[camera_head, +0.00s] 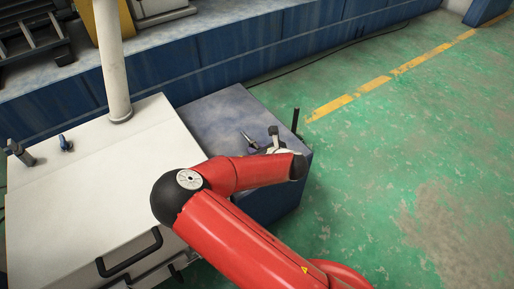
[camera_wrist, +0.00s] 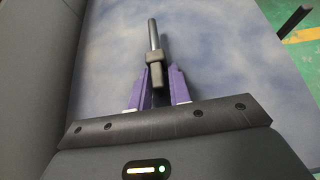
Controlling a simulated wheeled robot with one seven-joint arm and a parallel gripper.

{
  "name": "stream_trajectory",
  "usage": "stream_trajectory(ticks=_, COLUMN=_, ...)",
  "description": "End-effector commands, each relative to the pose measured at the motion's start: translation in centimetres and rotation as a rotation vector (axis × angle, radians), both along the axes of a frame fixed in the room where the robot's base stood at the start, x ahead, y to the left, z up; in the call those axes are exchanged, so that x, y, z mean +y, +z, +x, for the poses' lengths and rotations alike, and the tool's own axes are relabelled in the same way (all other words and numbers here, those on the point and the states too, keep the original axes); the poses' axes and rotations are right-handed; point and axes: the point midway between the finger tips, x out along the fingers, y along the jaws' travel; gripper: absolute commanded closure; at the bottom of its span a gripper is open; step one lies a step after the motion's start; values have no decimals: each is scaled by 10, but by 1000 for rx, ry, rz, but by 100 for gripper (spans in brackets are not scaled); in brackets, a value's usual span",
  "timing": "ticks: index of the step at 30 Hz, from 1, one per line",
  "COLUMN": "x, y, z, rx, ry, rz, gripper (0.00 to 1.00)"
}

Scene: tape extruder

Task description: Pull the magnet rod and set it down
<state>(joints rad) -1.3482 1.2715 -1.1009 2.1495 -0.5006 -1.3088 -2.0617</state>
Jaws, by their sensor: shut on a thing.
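The magnet rod (camera_wrist: 153,35) is a thin dark rod with a thicker block-shaped collar. In the wrist view it stands out ahead of the purple fingers of my gripper (camera_wrist: 161,74), which are shut on it near the collar. In the head view a thin rod (camera_head: 248,139) shows at the left of my gripper (camera_head: 262,147), over the top of the blue-grey block (camera_head: 222,115). The fingers are small and partly hidden by my red arm there. I cannot tell whether the rod touches the surface or hangs just above it.
A dark upright post (camera_head: 295,120) stands at the block's right edge; it also shows in the wrist view (camera_wrist: 293,22). A white cabinet (camera_head: 90,190) with black handles and a pale column (camera_head: 112,60) is at left. Green floor (camera_head: 400,140) lies open at right.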

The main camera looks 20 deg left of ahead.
Motion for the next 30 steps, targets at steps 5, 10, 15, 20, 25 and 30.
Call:
stream_trajectory(ticks=5, x=0, y=0, z=0, rx=0, ry=0, rz=0, gripper=100)
stream_trajectory(ticks=10, x=0, y=0, z=0, rx=0, ry=0, rz=0, gripper=100)
stream_trajectory(ticks=15, x=0, y=-2, z=0, rx=0, ry=0, rz=0, gripper=100)
stream_trajectory(ticks=20, x=0, y=-2, z=0, rx=0, ry=0, rz=0, gripper=73)
stream_trajectory(ticks=25, x=0, y=-2, z=0, rx=0, ry=1, rz=0, gripper=55)
stream_trajectory(ticks=30, x=0, y=-3, z=-1, rx=1, ry=2, rz=0, gripper=55)
